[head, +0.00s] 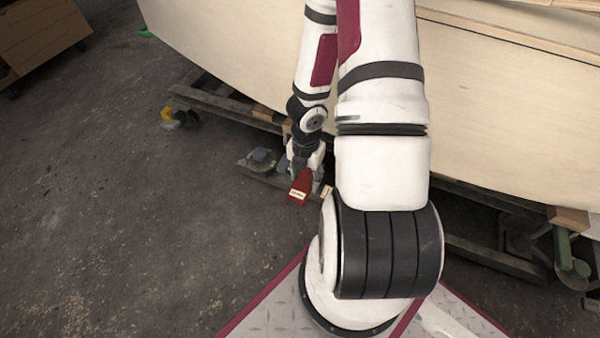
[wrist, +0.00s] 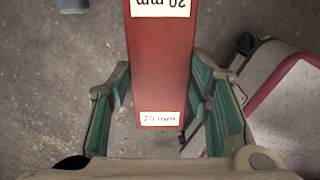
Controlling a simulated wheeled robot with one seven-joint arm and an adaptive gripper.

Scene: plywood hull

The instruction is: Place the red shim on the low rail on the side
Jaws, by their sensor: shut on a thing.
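The red shim (head: 300,185) is a long red block with pale labels. In the wrist view the shim (wrist: 160,70) lies between my gripper's green-lined fingers (wrist: 160,88), and two labels read "20 mm". My gripper (head: 304,166) is shut on it and holds it over the floor beside the pale hull. A low dark timber rail (head: 222,103) runs along the hull's lower edge. Another low timber (head: 265,180) is just left of the shim. My arm hides part of the rails. I cannot tell which one is the side rail.
The plywood hull (head: 235,60) overhangs the rails. A blue-grey part (head: 262,158) sits on the low timber. A yellow and black item (head: 175,118) lies farther left. A green jack-like post (head: 570,255) stands at the right. The floor (head: 120,220) at the left is open.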

